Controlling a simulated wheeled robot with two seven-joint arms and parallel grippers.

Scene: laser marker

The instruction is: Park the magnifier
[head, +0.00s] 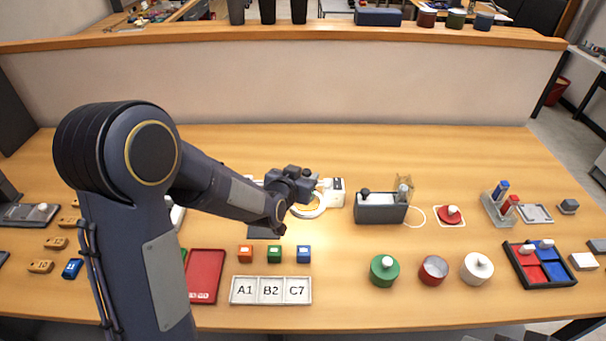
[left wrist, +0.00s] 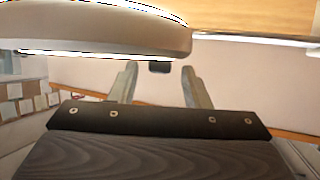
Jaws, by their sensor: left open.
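The magnifier appears as a pale ring (head: 309,208) with a lit glow on the table, behind the row of colored cubes. My left gripper (head: 306,180) is just over its far left part and partly covers it. In the left wrist view, a large white rounded body (left wrist: 110,27) with a bright lower edge, likely the magnifier head, fills the top. The two fingers of my left gripper (left wrist: 160,86) stand apart there, with nothing held between them. A small dark piece (left wrist: 159,67) shows beyond the fingertips. Whether the fingers touch the magnifier cannot be told. My right gripper is not in view.
A white block (head: 336,193) stands right of the ring, and a dark grey box (head: 381,208) further right. Orange, green and blue cubes (head: 274,254) sit behind the lettered tray (head: 271,303). A red tray (head: 206,291) lies to the left. The back strip of table is clear.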

